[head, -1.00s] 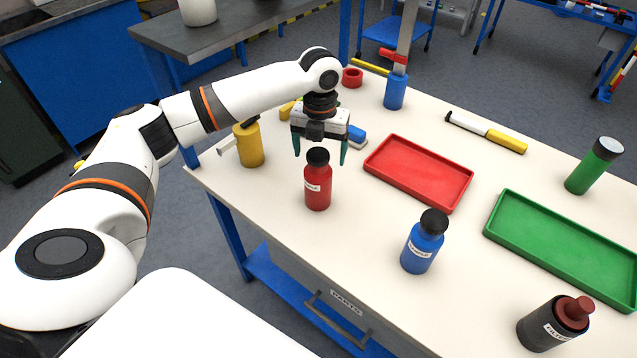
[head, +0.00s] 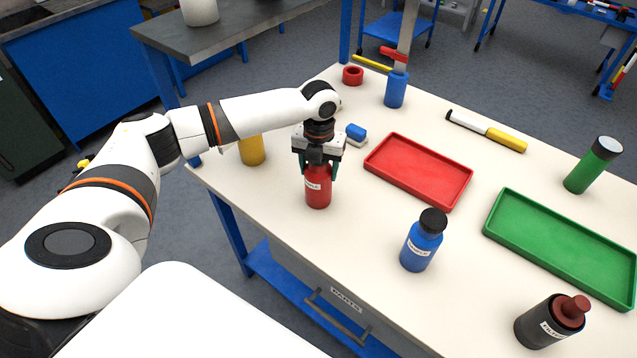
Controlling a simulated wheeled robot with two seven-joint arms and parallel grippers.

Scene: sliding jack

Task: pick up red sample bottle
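The red sample bottle (head: 318,190) stands upright on the white tabletop near its left front edge. Its white label shows, and its black cap is hidden behind my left gripper. My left gripper (head: 319,171) points down over the bottle. Its green fingers are at the two sides of the bottle's upper part and look closed against it. The bottle's base appears to rest on the table. My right gripper is not in view.
A red tray (head: 372,168) lies right of the bottle, with a green tray (head: 490,232) further right. A blue bottle (head: 422,243) stands front right. The table between the bottles is clear.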

